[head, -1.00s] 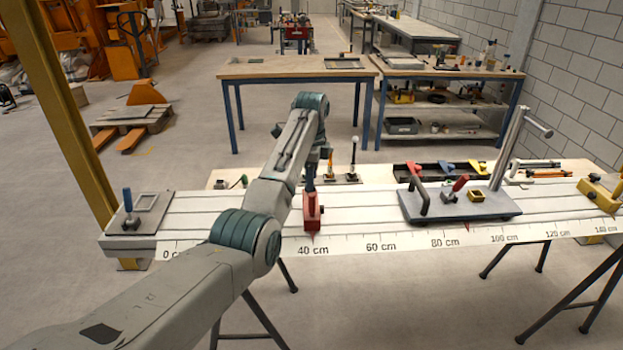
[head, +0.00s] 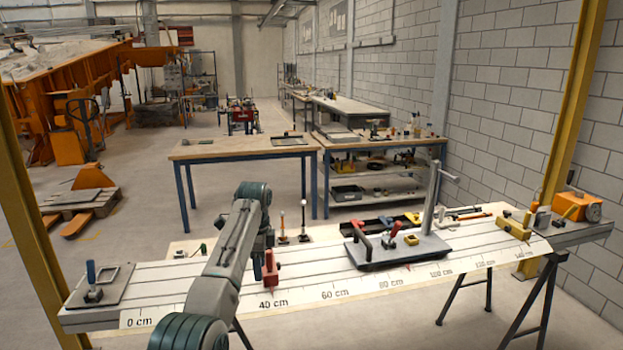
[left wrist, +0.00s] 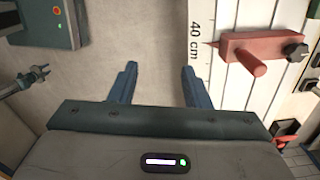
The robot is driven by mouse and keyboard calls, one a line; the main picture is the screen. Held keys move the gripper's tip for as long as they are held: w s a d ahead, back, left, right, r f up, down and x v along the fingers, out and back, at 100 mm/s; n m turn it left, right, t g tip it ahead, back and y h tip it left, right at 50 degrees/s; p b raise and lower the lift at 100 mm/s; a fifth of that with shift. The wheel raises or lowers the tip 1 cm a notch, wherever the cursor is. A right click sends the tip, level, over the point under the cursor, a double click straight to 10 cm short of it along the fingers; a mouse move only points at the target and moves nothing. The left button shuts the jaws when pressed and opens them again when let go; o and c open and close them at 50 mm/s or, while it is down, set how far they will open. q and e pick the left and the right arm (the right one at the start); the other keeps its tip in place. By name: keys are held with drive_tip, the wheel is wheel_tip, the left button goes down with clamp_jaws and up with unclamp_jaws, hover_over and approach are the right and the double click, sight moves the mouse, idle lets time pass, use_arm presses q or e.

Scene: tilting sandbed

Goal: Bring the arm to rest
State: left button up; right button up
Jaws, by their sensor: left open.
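My left arm comes in from the bottom of the head view and reaches over the board. Its gripper is mostly hidden there behind the wrist (head: 262,238). In the left wrist view the left gripper (left wrist: 158,82) has its two fingers wide apart with nothing between them. They are over the floor beside the ruler edge, near the 40 cm mark. A red clamp block (head: 271,271) stands at that mark; it also shows in the left wrist view (left wrist: 258,50), right of the fingers and apart from them. A small claw-like part (left wrist: 38,76) at the left looks like my right gripper; its jaws are unclear.
The white board (head: 315,267) rests on trestles. It carries a grey plate with a tall post (head: 405,250), a left end plate (head: 100,287) and a yellow clamp (head: 515,226). Yellow posts (head: 572,110) stand at both sides. Floor is open in front.

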use_arm(q)
drive_tip(key=s+a+f+n, duration=0.1)
drive_tip(key=s+f+n, duration=0.15)
drive_tip(key=f, duration=0.75)
drive_tip(key=s+a+f+n, duration=0.1)
drive_tip(key=s+a+f, duration=0.15)
drive_tip(key=f, duration=0.85)
drive_tip(key=s+a+f+n, duration=0.1)
drive_tip(key=s+f+n, duration=0.15)
drive_tip(key=f, duration=0.75)
drive_tip(key=s+a+f+n, duration=0.35)
drive_tip(key=s+f, duration=1.15)
drive_tip(key=f, duration=0.5)
drive_tip(key=s+a+f+n, duration=0.2)
drive_tip(key=s+f, duration=0.5)
drive_tip(key=s, duration=0.4)
drive_tip(key=s+a+f+n, duration=0.25)
drive_tip(key=s+f, duration=0.45)
drive_tip(key=s, duration=0.4)
drive_tip(key=s+a+f+n, duration=0.1)
drive_tip(key=s+a+f, duration=0.1)
drive_tip(key=s, duration=1.1)
drive_tip(key=s+a+f+n+t, duration=0.1)
drive_tip(key=s+a+f+n, duration=0.1)
drive_tip(key=s, duration=1.2)
drive_tip(key=shift+s+a+f+y, duration=0.15)
drive_tip(key=shift+a+f+y, duration=0.25)
drive_tip(key=shift+a+f, duration=0.2)
drive_tip(key=shift+d, duration=0.1)
